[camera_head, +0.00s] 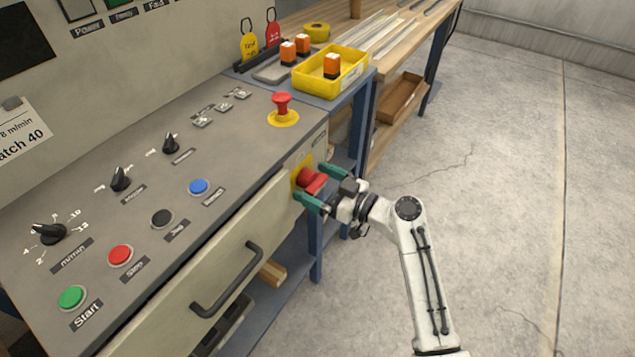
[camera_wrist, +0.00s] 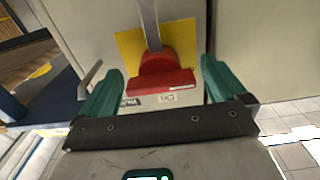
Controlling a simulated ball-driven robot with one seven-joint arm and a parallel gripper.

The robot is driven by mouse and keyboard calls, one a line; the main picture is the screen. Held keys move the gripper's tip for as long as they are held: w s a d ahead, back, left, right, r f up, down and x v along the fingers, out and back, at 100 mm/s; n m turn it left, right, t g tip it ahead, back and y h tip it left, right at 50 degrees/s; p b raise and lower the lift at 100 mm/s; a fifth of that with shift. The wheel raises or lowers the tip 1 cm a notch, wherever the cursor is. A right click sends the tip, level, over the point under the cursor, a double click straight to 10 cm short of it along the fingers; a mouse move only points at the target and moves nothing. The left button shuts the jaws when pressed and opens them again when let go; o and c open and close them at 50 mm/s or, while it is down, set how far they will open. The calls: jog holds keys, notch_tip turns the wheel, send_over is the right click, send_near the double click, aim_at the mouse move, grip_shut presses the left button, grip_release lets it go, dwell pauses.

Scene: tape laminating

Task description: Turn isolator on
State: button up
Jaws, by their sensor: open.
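The isolator is a red rotary handle (camera_head: 312,180) on a yellow plate (camera_head: 297,174), on the right end of the control desk's front face. In the wrist view the fingers (camera_wrist: 160,88) show gaps to the handle on both sides. A grey bar or shackle crosses the plate above the handle.
The desk top (camera_head: 225,140) carries a red emergency stop (camera_head: 282,105), knobs and coloured buttons. A drawer handle (camera_head: 228,280) juts out left of my gripper. The concrete floor (camera_head: 530,180) to the right is clear.

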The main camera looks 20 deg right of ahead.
jog(key=c, duration=1.5)
jog(key=shift+m, duration=0.4)
jog(key=m+b, duration=0.1)
jog(key=m, duration=0.7)
jog(key=shift+p, duration=0.4)
jog(key=m+p, duration=0.1)
jog(key=m, duration=0.4)
jog(key=shift+p, duration=0.3)
jog(key=shift+m+p, duration=0.85)
jog(key=shift+m, duration=1.15)
